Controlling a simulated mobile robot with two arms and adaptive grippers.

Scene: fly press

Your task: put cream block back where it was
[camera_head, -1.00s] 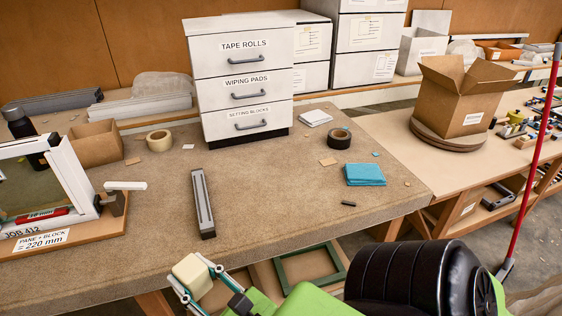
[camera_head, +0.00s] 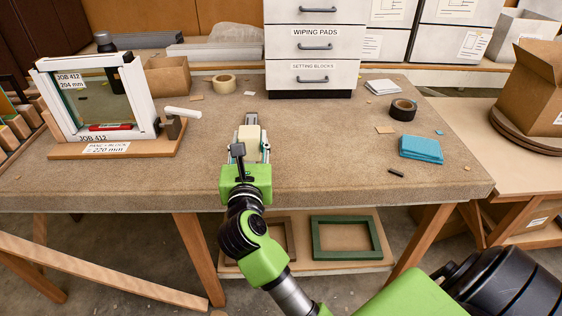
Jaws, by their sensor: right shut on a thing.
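The cream block (camera_head: 248,132) is held between the fingers of my right gripper (camera_head: 249,147). My right arm reaches up from the lower right, and the gripper is over the front middle of the bench. The block is in front of the grey metal bar (camera_head: 250,117), which it and the gripper largely hide. I cannot tell whether the block touches the bar. The drawer labelled SETTING BLOCKS (camera_head: 311,77) is shut, at the back of the bench. My left gripper is not in view.
The white frame (camera_head: 146,103) on a wooden board stands at the left. The bench (camera_head: 330,150) right of the gripper is mostly clear.

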